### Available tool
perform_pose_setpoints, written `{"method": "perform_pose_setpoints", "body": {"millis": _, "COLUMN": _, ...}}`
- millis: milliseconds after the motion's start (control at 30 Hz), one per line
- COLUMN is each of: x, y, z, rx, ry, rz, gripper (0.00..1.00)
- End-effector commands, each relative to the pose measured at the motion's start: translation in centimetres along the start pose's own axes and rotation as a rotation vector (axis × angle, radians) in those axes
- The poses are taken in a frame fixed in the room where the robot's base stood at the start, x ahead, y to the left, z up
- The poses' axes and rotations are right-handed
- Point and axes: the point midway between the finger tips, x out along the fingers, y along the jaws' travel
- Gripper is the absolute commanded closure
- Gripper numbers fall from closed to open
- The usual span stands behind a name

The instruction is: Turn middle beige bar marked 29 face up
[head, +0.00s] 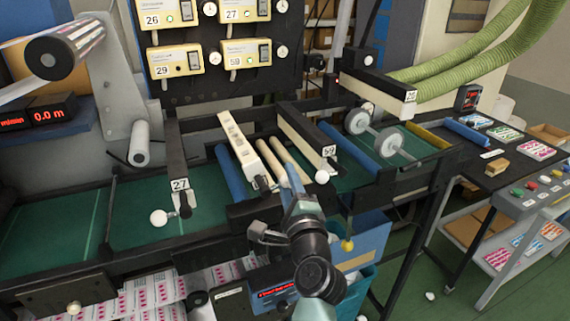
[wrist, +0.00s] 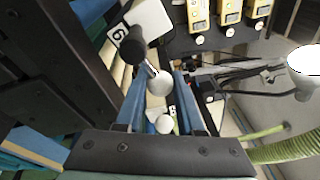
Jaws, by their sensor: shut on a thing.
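The middle beige bar (head: 240,142) lies across the machine between the bars marked 27 and 59. Its long beige side with small dark marks shows in the head view; I see no number on its near end there. In the wrist view a white plate (wrist: 152,20) with part of a digit, turned sideways, sits beside a black hub (wrist: 133,45). A metal stem runs from the hub to a white ball knob (wrist: 160,82). My gripper (wrist: 160,80) is shut on this knob, one blue finger on each side. In the head view my gripper (head: 289,182) hides the knob.
The bar marked 27 (head: 177,145) stands left, with its white knob (head: 158,217). The bar marked 59 (head: 303,135) stands close on the right, with its knob (head: 322,176). Rollers lie between them. A black frame rail (head: 150,255) runs along the front.

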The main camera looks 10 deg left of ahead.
Motion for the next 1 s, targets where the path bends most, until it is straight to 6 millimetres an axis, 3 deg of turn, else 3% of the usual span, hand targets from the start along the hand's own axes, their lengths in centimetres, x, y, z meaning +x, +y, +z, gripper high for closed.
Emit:
{"method": "perform_pose_setpoints", "body": {"millis": 433, "x": -0.1, "y": 1.1, "z": -0.6, "rx": 0.233, "ry": 0.028, "rz": 0.043, "gripper": 1.0}}
{"method": "perform_pose_setpoints", "body": {"millis": 1000, "x": -0.1, "y": 1.6, "z": -0.7, "rx": 0.268, "ry": 0.032, "rz": 0.05, "gripper": 1.0}}
